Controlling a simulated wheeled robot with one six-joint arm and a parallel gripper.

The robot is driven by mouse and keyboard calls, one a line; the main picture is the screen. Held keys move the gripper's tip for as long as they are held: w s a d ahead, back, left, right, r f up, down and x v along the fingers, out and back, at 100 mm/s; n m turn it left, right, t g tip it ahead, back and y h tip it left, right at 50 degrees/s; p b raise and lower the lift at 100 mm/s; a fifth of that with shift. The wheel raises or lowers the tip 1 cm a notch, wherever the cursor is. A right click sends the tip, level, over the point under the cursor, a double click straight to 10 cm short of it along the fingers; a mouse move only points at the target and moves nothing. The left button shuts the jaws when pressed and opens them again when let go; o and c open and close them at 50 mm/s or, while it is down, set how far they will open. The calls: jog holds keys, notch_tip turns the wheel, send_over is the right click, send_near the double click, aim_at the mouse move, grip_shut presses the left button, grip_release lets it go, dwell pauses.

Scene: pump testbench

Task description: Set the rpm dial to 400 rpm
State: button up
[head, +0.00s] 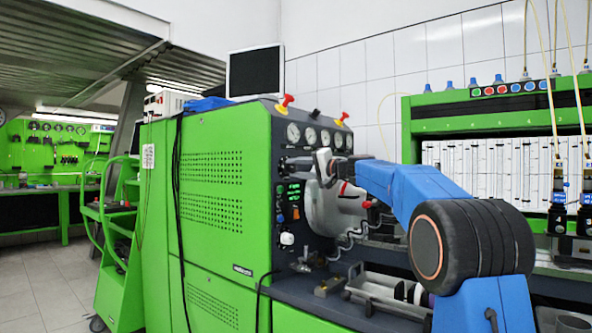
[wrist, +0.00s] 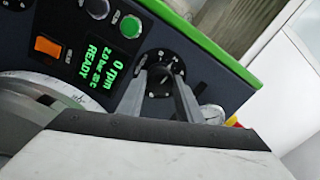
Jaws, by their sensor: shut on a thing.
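The rpm dial (wrist: 160,78) is a black round knob with white marks on the dark panel, seen in the wrist view. My gripper (wrist: 159,84) has its two grey fingers on either side of the knob, shut on it. Left of the dial a small display (wrist: 99,62) reads 0 rpm, 2.0 bar, a temperature and READY in green. In the head view my gripper (head: 296,164) reaches the front panel of the green machine (head: 215,190); the dial is hidden there. The dial's exact setting is too small to read.
A green button (wrist: 131,25) and an orange switch (wrist: 47,46) sit near the dial. Gauges (head: 310,135) line the panel above my gripper. My blue arm crosses above the bench with clamps and hoses (head: 345,285).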

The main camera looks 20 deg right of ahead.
jog(key=m, duration=0.4)
jog(key=shift+m, duration=2)
jog(key=o, duration=1)
jog(key=shift+o, duration=0.2)
jog(key=v, duration=1.7)
jog(key=shift+s, duration=0.25)
jog(key=shift+d, duration=0.1)
